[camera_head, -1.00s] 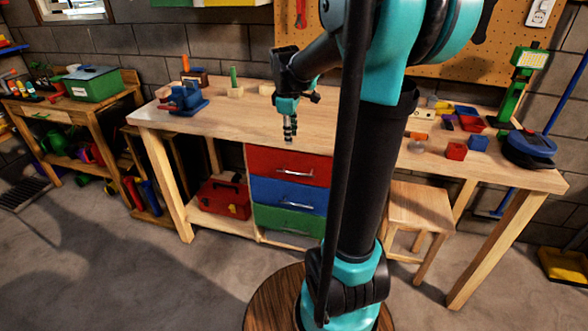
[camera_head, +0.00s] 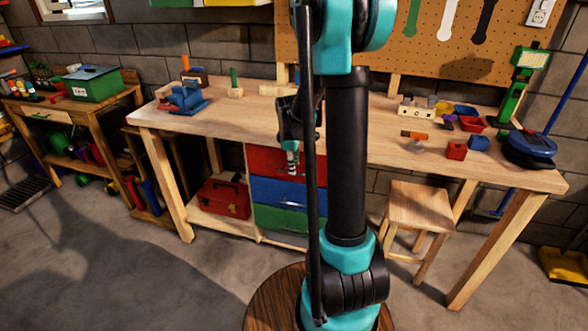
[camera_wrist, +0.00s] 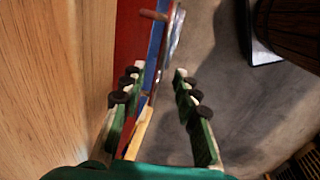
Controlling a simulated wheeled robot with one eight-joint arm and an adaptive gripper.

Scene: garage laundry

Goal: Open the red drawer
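The red drawer (camera_head: 262,160) is the top one of a stack under the workbench, and looks closed in the head view. Its handle is mostly hidden behind my gripper (camera_head: 292,165), which hangs in front of the drawer's face. In the wrist view, my gripper (camera_wrist: 156,76) has its two green fingers with black pads spread apart, with nothing seen held between them. The red drawer front (camera_wrist: 130,35) shows beyond the left finger. Two handle bars show near the top of that view; I cannot tell for sure which belongs to the red drawer.
A blue drawer (camera_head: 270,193) and a green drawer (camera_head: 278,219) lie below. The wooden workbench top (camera_head: 250,115) is above. A red toolbox (camera_head: 222,199) sits on the shelf to the left. A wooden stool (camera_head: 419,202) stands to the right.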

